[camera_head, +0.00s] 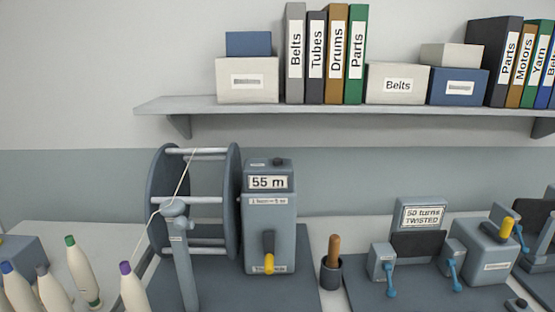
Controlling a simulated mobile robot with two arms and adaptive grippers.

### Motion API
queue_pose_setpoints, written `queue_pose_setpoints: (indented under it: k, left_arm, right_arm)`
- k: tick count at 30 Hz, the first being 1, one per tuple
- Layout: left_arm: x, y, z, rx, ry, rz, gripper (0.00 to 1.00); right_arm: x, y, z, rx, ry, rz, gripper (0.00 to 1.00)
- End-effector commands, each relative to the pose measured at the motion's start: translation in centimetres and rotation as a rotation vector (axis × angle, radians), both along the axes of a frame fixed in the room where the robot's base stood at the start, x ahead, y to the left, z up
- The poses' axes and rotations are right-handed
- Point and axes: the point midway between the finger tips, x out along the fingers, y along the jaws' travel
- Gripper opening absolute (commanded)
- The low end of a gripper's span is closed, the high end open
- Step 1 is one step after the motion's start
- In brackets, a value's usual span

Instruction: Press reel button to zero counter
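The reel (235,200) stands left of centre, with dark grey discs joined by light bars. A thread runs from its top bar down past a grey guide post (184,262). Right of the reel is a grey counter box (283,225) whose display (267,182) reads "55 m". A small dark button-like piece (277,162) sits on top of the box; I cannot tell whether it is pressed. A crank with a yellow knob (269,264) hangs on the box's front. Neither of my grippers is in view.
Several bobbins (132,288) with coloured tips stand at lower left. A dark cup (331,272) with a wooden handle stands right of the counter box. A twist device (485,255) with blue clamps is at right. A shelf (350,108) with boxes and binders hangs above.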

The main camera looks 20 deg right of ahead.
Motion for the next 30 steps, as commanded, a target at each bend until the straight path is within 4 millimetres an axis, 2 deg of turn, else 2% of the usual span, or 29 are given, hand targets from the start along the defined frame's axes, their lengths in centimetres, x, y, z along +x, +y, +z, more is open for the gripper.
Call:
queue_pose_setpoints:
  k: [1,6,30]
  left_arm:
    - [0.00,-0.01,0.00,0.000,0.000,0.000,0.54]
    - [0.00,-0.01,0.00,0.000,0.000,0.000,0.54]
    - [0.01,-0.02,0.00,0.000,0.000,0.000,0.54]
  right_arm:
    - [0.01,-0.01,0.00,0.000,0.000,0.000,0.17]
    - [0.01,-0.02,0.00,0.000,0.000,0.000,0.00]
    - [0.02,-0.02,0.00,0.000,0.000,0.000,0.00]
